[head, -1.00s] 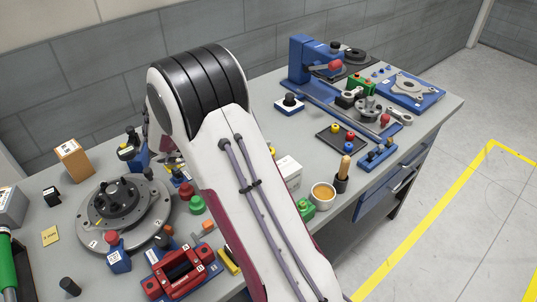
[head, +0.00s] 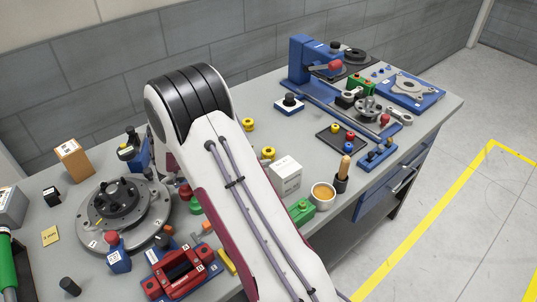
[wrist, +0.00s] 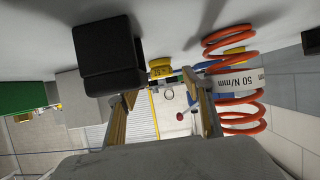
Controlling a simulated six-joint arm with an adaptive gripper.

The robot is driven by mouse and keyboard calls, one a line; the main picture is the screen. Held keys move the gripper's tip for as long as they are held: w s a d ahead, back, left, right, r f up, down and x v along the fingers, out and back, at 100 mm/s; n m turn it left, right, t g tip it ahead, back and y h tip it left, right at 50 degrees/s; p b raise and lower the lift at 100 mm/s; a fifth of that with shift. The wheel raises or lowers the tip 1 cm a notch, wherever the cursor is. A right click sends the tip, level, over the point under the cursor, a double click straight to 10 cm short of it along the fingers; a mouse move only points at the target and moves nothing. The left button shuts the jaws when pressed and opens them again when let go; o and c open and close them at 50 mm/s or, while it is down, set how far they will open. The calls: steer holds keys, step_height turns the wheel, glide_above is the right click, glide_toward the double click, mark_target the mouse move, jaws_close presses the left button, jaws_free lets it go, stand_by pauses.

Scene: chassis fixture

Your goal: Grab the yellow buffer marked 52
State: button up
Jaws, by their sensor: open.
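In the wrist view, my gripper (wrist: 163,92) is open, with nothing held between its fingers. A small yellow buffer (wrist: 160,67) with a label that appears to read 52, upside down, shows just beyond and between the fingertips. A black block-shaped thing (wrist: 108,55) covers the left finger's tip. In the head view, two yellow buffers stand on the bench right of my arm, a farther one (head: 248,124) and a nearer one (head: 268,154). Their marks are too small to read there. My gripper is hidden behind my arm in the head view.
An orange coil spring (wrist: 235,80) tagged 50 N/mm stands close to the right finger. A white box (head: 285,175), a cup (head: 323,195) and a green block (head: 301,211) stand right of my arm. A round fixture (head: 125,210) is at left.

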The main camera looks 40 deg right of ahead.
mark_target(263, 154)
steer(key=shift+w, duration=0.1)
steer(key=shift+x, duration=2.5)
steer(key=shift+r, duration=0.1)
steer(key=c, duration=1.2)
